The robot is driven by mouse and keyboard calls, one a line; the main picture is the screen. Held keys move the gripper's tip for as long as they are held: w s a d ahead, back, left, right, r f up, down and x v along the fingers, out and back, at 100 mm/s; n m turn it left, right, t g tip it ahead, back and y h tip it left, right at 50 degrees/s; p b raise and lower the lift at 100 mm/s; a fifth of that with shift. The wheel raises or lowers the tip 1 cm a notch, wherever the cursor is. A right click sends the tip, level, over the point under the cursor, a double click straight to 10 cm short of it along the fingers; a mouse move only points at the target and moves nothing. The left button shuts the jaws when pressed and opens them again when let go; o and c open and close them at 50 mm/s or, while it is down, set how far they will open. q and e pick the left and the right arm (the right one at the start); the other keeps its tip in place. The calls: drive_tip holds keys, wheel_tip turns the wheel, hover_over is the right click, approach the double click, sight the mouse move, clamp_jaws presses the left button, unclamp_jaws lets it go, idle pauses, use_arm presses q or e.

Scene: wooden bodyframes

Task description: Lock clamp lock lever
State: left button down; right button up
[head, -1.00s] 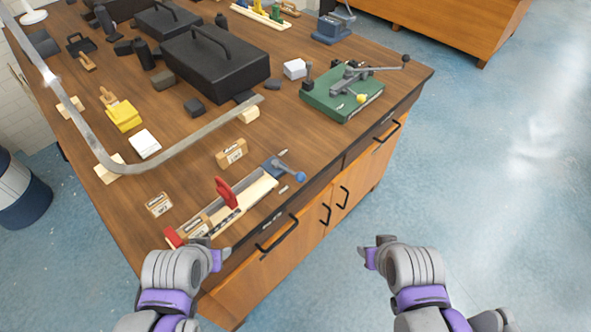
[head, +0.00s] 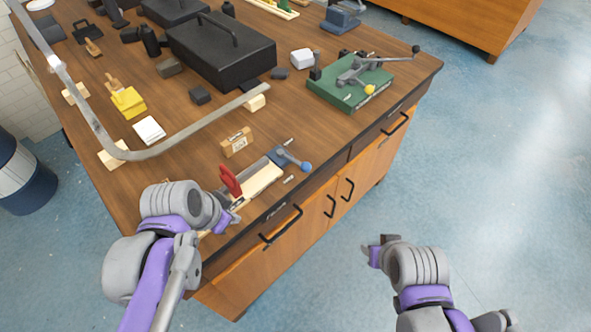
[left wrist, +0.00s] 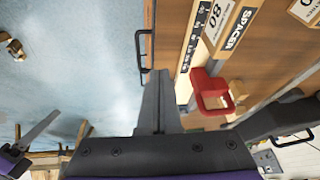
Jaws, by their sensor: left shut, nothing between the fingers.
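A wooden clamp fixture (head: 262,180) lies along the table's near edge. It carries an upright red handle (head: 230,181) and, at its far end, a blue clamp with a grey lever ending in a blue ball (head: 305,167). My left gripper (head: 236,221) is shut and empty, at the fixture's near end, hiding part of it. In the left wrist view, its closed fingers (left wrist: 160,92) point towards the table edge, with the red handle (left wrist: 209,91) to their right, apart from them. My right gripper (head: 368,252) is off the table to the right; its jaw opening is unclear.
A green board (head: 340,92) with a grey lever and yellow ball stands at the right corner. A curved metal strip (head: 190,133) crosses the table, near a black toolbox (head: 215,55). A wooden spacer block (head: 236,142) lies behind the fixture. Drawer handles (head: 281,225) protrude from the front.

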sight(296, 161)
use_arm(q)
drive_tip(key=w+d+r+m+g+h+b, duration=0.1)
drive_tip(key=w+d+r+m+h, duration=0.1)
drive_tip(key=w+m, duration=0.3)
drive_tip(key=w+d+r+m+g+h+b, duration=0.1)
drive_tip(key=w+d+r+m+h, duration=0.1)
drive_tip(key=m, duration=0.9)
drive_tip(key=shift+w+d+r, duration=0.75)
drive_tip(key=shift+w+d, duration=0.4)
drive_tip(key=shift+w, duration=0.65)
use_arm(e)
drive_tip(key=shift+s+f, duration=0.3)
drive_tip(key=shift+f, duration=0.6)
drive_tip(key=shift+s+f, duration=0.25)
drive_tip(key=shift+f, duration=0.6)
use_arm(q)
drive_tip(key=shift+f, duration=0.15)
